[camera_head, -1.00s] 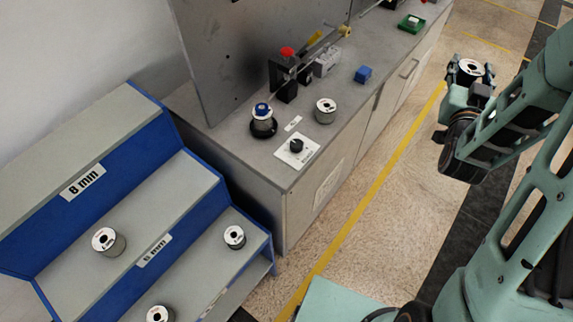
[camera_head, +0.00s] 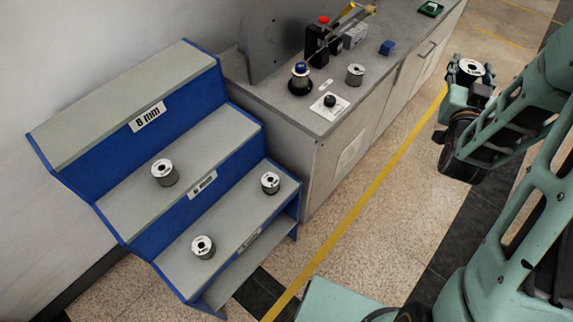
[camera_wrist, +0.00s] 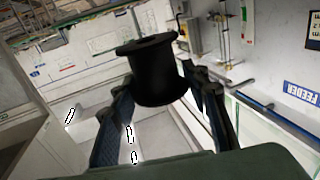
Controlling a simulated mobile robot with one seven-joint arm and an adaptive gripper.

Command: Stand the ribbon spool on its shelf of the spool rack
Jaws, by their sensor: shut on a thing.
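The ribbon spool (camera_head: 470,67), with a white top label and dark centre hole, is held upright in my gripper (camera_head: 466,76) at the upper right of the head view. In the wrist view the spool (camera_wrist: 154,68) looks black and flanged between the two fingers (camera_wrist: 165,115). My gripper is shut on it, over the floor and well away from the rack. The spool rack (camera_head: 218,70) stands at the left as blue steps with grey shelves. Its top shelf, labelled "8 mm" (camera_head: 148,116), is empty. The middle shelf (camera_head: 218,130) bears one spool (camera_head: 165,172); the lower shelf (camera_head: 232,222) bears two.
A grey bench (camera_head: 300,122) adjoins the rack. It carries a spool (camera_head: 355,75), a blue-topped spool on a black base (camera_head: 300,78), a knob panel (camera_head: 328,107) and a blue block (camera_head: 387,47). The floor (camera_head: 375,190) between bench and my arm is clear, with a yellow line.

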